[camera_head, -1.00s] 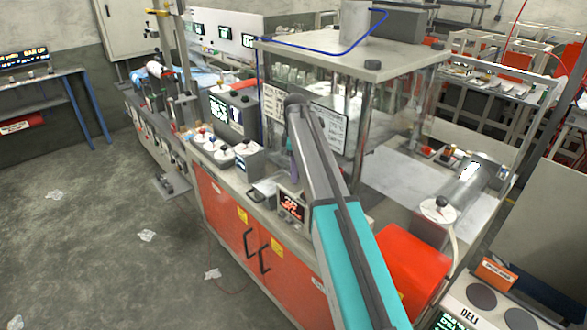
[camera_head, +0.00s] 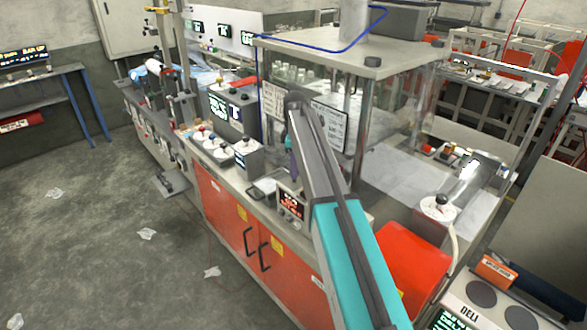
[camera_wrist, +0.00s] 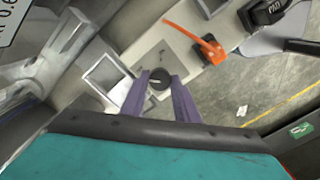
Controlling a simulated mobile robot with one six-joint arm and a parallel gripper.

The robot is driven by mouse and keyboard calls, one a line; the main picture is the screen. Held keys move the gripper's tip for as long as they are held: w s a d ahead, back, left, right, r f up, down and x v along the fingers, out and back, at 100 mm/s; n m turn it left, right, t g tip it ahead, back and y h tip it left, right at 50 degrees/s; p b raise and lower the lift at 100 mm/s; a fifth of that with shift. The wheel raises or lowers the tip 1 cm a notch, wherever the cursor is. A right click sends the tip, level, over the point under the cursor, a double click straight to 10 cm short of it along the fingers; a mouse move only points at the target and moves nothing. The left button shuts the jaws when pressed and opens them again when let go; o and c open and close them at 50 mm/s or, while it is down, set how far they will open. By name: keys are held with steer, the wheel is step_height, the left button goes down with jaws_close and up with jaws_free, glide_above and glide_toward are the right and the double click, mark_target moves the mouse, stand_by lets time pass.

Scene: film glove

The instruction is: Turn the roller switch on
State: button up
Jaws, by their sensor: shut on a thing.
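A small box with a red lit display (camera_head: 291,204) stands on the bench edge below my arm. The knob cannot be made out in the head view.
An orange-handled part (camera_wrist: 208,46) and a black box (camera_wrist: 262,12) lie near the gripper in the wrist view. A glass-walled frame (camera_head: 370,60) stands behind my arm. A red bin-like object (camera_head: 412,262) is at right. The floor at left is mostly clear.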

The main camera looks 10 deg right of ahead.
steer(key=m+b, duration=0.1)
steer(key=m, duration=0.1)
steer(key=m+b, duration=0.1)
steer(key=m, duration=0.1)
steer(key=shift+s+a+f, duration=0.1)
steer(key=shift+s+f, duration=0.05)
steer(key=m+b, duration=0.1)
steer(key=m, duration=0.3)
steer(key=m+b, duration=0.1)
steer(key=m, duration=0.3)
steer(key=shift+m+b, duration=0.35)
steer(key=shift+m, duration=0.05)
steer(key=shift+m+b, duration=0.4)
steer(key=shift+m, duration=1.9)
steer(key=o, duration=1.1)
steer(key=shift+c, duration=0.2)
steer(key=shift+r, duration=0.2)
